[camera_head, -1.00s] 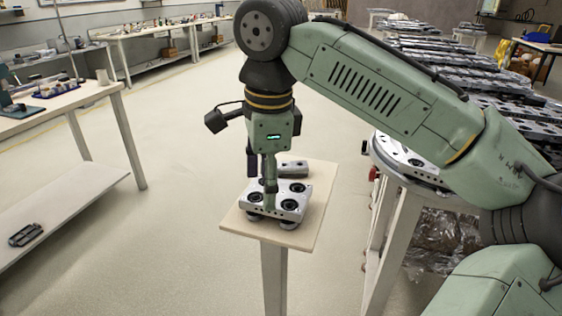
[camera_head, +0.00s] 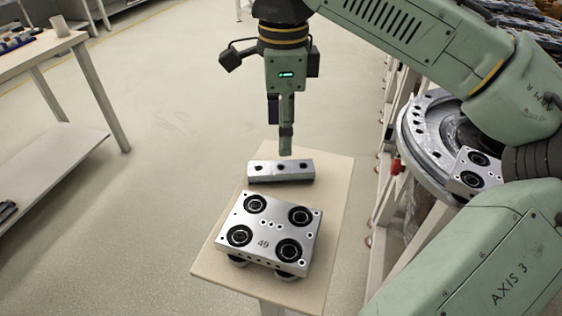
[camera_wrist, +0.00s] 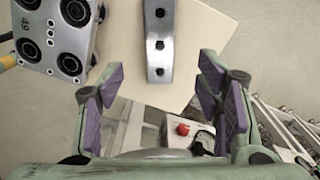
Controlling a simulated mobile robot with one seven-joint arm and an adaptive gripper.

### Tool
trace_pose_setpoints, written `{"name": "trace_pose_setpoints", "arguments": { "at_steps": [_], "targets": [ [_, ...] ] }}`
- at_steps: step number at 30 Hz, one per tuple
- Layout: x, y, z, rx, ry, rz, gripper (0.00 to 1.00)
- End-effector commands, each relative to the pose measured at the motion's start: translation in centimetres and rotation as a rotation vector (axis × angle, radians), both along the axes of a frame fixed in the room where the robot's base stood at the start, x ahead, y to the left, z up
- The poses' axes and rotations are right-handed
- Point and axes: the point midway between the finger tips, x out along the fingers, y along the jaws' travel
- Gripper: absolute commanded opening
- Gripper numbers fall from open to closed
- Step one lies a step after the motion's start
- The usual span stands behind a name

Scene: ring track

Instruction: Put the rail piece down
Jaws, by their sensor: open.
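The rail piece (camera_head: 281,172) is a short, slightly curved silver bar with several dark holes. It lies on the small pale table (camera_head: 335,200), behind the carriage plate. In the wrist view the rail piece (camera_wrist: 160,40) lies beyond and between my open fingers, and nothing is between the pads. My gripper (camera_head: 286,150) is open and empty, above the far side of the rail piece in the head view. In the wrist view my gripper (camera_wrist: 160,85) shows purple pads spread wide apart.
A silver carriage plate marked 49 (camera_head: 268,228) with several black rollers sits on the near part of the small table. A ring track (camera_head: 425,135) with another carriage stands at right. A red knob (camera_head: 396,166) is near its edge. A workbench (camera_head: 60,45) stands at left.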

Motion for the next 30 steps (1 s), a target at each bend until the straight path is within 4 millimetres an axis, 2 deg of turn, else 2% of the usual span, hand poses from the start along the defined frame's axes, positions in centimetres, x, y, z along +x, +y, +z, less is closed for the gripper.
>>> {"name": "trace_pose_setpoints", "arguments": {
  "at_steps": [3,11,18,27,30],
  "targets": [
    [0.0,0.0,-1.9,-0.001,0.001,0.000,0.59],
    [0.0,0.1,-4.0,0.000,0.000,0.000,0.59],
    [0.0,0.3,-7.5,0.001,0.000,0.001,0.59],
    [0.0,0.3,-8.2,0.001,-0.002,0.001,0.59],
    [0.0,0.3,-8.2,0.001,-0.002,0.001,0.54]
  ]
}}
